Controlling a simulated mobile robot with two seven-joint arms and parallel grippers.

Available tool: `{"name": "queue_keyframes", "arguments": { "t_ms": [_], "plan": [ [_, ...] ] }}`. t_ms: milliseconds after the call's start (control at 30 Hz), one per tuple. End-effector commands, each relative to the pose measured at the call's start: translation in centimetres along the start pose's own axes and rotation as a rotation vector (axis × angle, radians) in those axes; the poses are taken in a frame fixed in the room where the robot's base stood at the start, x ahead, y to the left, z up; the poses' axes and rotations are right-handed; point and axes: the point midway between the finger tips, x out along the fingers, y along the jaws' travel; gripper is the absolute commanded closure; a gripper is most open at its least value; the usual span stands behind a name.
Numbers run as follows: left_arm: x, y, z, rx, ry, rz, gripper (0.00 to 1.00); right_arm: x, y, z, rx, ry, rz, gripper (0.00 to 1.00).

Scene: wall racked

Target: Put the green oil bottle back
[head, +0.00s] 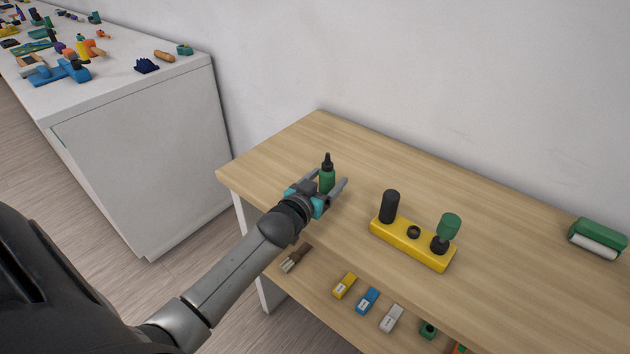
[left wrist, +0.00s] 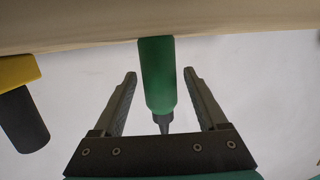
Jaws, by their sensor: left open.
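The green oil bottle (head: 327,177) with a black pointed cap stands upright on the wooden table's left part. My left gripper (head: 326,182) is open, with one finger on each side of the bottle. In the left wrist view the bottle (left wrist: 157,75) shows between the two spread fingers (left wrist: 165,100), with gaps on both sides. A yellow rack (head: 410,243) sits to the right on the table. It holds a black cylinder (head: 390,206) at its left end and a green-topped item (head: 449,228) at its right end. A dark round hole (head: 414,232) between them looks empty. My right gripper is out of view.
The wooden table (head: 510,235) has free room behind the rack. A green roller-like item (head: 598,238) lies at its right. A lower shelf holds a brush (head: 296,258) and small yellow, blue and white boxes (head: 368,300). A white cabinet (head: 140,150) with clutter stands at the left.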

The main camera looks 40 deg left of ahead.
Motion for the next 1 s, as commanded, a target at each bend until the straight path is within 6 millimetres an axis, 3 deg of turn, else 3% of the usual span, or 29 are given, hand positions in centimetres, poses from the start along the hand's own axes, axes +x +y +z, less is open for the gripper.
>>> {"name": "queue_keyframes", "arguments": {
  "t_ms": [100,300,1000],
  "plan": [
    [0.0,0.0,0.3,0.002,0.001,0.001,0.25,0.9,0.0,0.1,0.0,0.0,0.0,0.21],
    [-3.2,-0.2,0.2,0.0,-0.004,0.0,0.25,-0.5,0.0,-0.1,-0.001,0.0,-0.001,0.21],
    [-14.0,-0.9,0.7,0.0,-0.003,-0.001,0.25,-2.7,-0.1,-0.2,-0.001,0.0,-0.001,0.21]
  ]
}}
